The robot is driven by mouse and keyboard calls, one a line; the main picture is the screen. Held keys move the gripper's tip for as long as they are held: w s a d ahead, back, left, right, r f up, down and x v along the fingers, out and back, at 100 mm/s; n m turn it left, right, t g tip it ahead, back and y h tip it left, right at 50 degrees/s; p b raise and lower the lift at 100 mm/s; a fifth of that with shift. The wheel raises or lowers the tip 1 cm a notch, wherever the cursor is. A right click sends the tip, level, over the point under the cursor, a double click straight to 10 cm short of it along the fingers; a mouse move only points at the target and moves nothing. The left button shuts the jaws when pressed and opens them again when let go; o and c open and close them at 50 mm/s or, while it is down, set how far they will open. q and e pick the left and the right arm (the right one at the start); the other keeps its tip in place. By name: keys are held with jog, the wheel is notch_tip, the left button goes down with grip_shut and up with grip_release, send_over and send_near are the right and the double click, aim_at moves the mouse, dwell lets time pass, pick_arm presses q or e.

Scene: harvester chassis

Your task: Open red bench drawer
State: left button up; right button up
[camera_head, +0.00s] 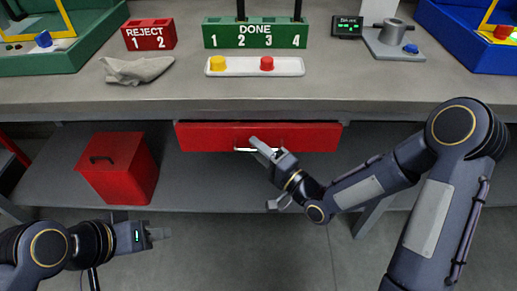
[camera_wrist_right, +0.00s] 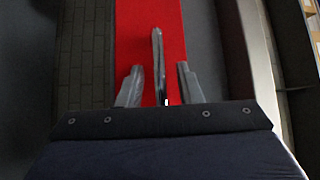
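The red drawer (camera_head: 210,137) sits under the front edge of the grey bench and looks shut. Its pale bar handle (camera_head: 243,150) is in the middle of its front, partly hidden by my right gripper (camera_head: 262,152). In the right wrist view the drawer front (camera_wrist_right: 135,40) is a red band, with the handle (camera_wrist_right: 157,50) between the two fingers of my right gripper (camera_wrist_right: 159,88). Gaps show on both sides of the handle, so the gripper is open around it. My left gripper (camera_head: 158,233) is low at the left, away from the drawer, holding nothing visible.
A red box with a handle (camera_head: 118,170) stands on the lower shelf, left of the drawer. On the bench (camera_head: 60,98) are a cloth (camera_head: 137,70), a white tray (camera_head: 285,67) with yellow and red pieces, and a green DONE rack (camera_head: 254,33). Floor before the drawer is clear.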

jog(key=shift+w, duration=0.1)
grip_shut()
dwell(0.4)
